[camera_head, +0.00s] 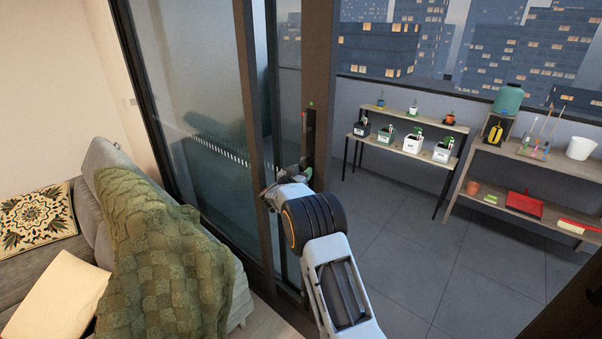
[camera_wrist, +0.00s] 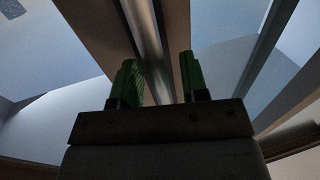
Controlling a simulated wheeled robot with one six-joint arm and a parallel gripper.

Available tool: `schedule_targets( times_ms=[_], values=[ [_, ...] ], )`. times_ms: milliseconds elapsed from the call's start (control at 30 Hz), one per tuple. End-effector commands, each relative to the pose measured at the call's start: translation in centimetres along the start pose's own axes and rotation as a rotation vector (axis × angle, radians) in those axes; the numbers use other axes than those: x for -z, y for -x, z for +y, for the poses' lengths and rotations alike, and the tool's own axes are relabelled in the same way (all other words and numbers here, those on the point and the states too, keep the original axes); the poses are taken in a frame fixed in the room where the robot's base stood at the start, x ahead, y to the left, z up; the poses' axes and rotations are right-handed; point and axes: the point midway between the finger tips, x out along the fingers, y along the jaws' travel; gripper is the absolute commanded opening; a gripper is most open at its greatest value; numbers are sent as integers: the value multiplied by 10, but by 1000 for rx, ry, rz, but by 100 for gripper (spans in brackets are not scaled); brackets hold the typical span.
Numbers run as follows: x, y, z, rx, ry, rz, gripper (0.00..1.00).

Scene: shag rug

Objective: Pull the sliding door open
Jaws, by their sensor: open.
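The sliding door shows in the head view as tall glass (camera_head: 190,95) in dark frames, with a dark upright (camera_head: 319,70) to its right. In the wrist view my gripper (camera_wrist: 157,62) is open, with two green-padded fingers apart. A shiny round metal bar (camera_wrist: 150,45), likely the door handle, runs between the fingers as seen from the wrist. It looks closer to the left finger; I cannot tell whether it touches. My wrist hides part of the upright.
A grey sofa (camera_head: 35,258) with a green knitted throw (camera_head: 155,255) and cushions stands at the left, close to the glass. Beyond the upright is a tiled balcony (camera_head: 405,235) with plant shelves (camera_head: 425,124) and a bench (camera_head: 530,165) holding tools and pots.

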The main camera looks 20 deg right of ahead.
Motion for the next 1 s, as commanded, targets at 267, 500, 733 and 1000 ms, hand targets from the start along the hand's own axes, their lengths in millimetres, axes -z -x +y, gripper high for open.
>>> schedule_targets(
  times_ms=[267, 500, 733, 1000],
  values=[
    [0, 10, -1, 2, 0, 1, 41],
    [-1, 54, 0, 2, -1, 1, 41],
    [-1, 99, 0, 2, 0, 1, 41],
    [0, 131, 0, 1, -1, 1, 41]
  ],
)
